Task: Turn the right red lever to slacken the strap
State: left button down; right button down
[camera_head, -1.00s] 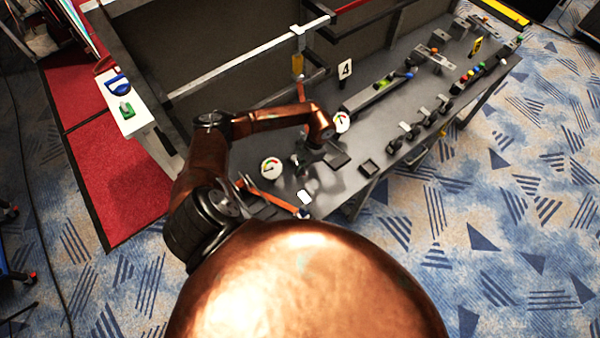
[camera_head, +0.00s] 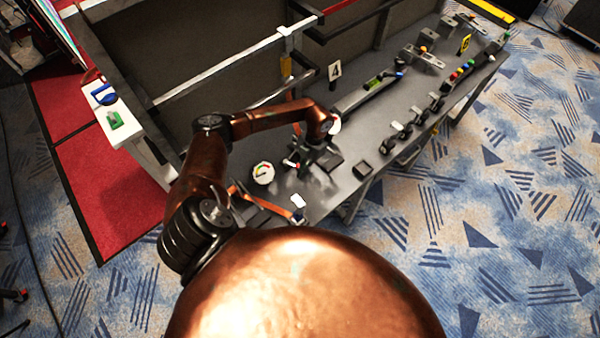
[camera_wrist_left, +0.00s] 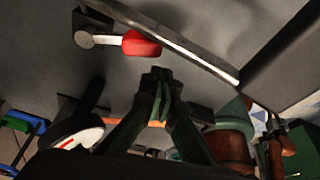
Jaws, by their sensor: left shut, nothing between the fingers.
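A red-handled lever (camera_wrist_left: 141,43) with a round metal pivot lies across the upper part of the left wrist view. My left gripper (camera_wrist_left: 160,84) is shut and empty, its tips just below the red handle with a visible gap in the picture. In the head view a small red lever with a pale end (camera_head: 291,164) shows on the bench below my left forearm; I cannot tell whether it is the same lever. My left fingers are hard to make out there. An orange strap (camera_head: 270,205) runs along the bench's near side; an orange strip (camera_wrist_left: 150,124) shows behind my fingers. My right gripper is not seen.
A dial gauge (camera_head: 263,172) stands left of the small lever. A metal bar (camera_wrist_left: 185,50) runs close to the red handle. Carpet lies open on the right.

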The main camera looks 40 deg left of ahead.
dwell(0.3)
pick_arm(q)
jog(key=shift+w+r, duration=0.1)
jog(key=p+v, duration=0.4)
jog(key=v, duration=0.5)
jog(key=shift+a+r+p, duration=0.25)
jog(key=shift+r+p, duration=0.05)
jog(key=shift+r, duration=0.05)
jog(key=shift+w, duration=0.15)
jog(key=shift+d, duration=0.1)
